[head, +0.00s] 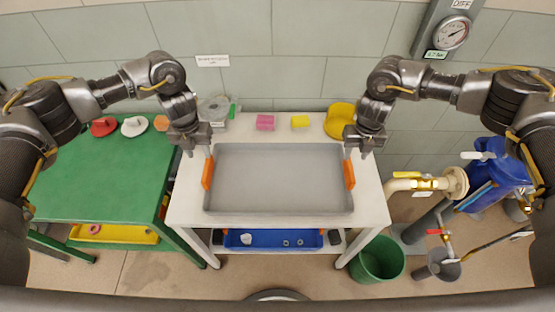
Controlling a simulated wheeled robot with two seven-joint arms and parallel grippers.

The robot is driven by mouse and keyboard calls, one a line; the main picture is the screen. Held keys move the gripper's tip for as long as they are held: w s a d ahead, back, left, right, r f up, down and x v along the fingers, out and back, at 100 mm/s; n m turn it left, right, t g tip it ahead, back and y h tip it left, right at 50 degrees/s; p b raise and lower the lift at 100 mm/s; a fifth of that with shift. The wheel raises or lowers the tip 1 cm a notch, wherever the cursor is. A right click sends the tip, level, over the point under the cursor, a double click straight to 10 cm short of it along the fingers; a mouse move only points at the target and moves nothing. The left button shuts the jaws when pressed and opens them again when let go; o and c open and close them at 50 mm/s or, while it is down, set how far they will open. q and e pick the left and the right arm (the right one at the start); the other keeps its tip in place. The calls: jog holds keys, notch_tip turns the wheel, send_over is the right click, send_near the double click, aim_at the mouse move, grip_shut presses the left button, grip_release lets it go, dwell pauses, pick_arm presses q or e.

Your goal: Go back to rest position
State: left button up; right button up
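My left gripper (198,153) hangs above the left end of a grey tray, close to its left orange handle (208,174). Its fingers are apart with nothing between them. My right gripper (355,154) hangs above the right end of the tray, close to its right orange handle (349,174). Its fingers also look apart and empty. The grey tray (280,208) is empty and lies flat on a white table (185,205). Both my arms reach in from the sides, bent at the elbows.
A green table (95,180) stands left, with a yellow tray (115,235) below. Pink (265,122) and yellow blocks (300,121) lie behind the grey tray. A blue tray (272,246) is on the lower shelf. A green bucket (378,260) and pipes with valves (425,184) stand right.

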jog(key=shift+r, duration=0.65)
